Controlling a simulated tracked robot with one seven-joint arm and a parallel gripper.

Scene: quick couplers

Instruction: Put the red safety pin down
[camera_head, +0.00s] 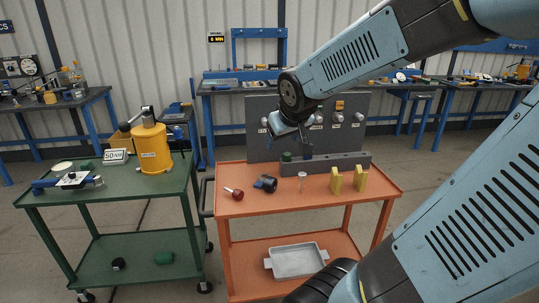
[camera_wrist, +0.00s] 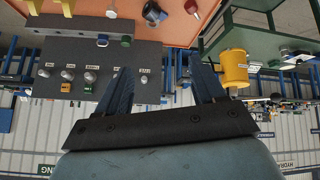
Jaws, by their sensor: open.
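The red safety pin (camera_head: 237,195), a red knob with a pale shank, lies on the orange cart top (camera_head: 265,204) at its left. Its red end also shows at the top edge of the wrist view (camera_wrist: 191,7). My gripper (camera_head: 291,138) is above the back of the cart, in front of the grey panel (camera_head: 262,110), and well apart from the pin. In the wrist view my gripper (camera_wrist: 163,68) has its two dark blue fingers spread, with nothing between them.
A dark blue coupler (camera_head: 266,183), a small pale-topped post (camera_head: 302,180) and two yellow blocks (camera_head: 336,181) stand on the cart. A grey rail (camera_head: 340,162) runs along its back. A green cart (camera_head: 120,196) with a yellow canister (camera_head: 152,150) is left. The orange cart's front is clear.

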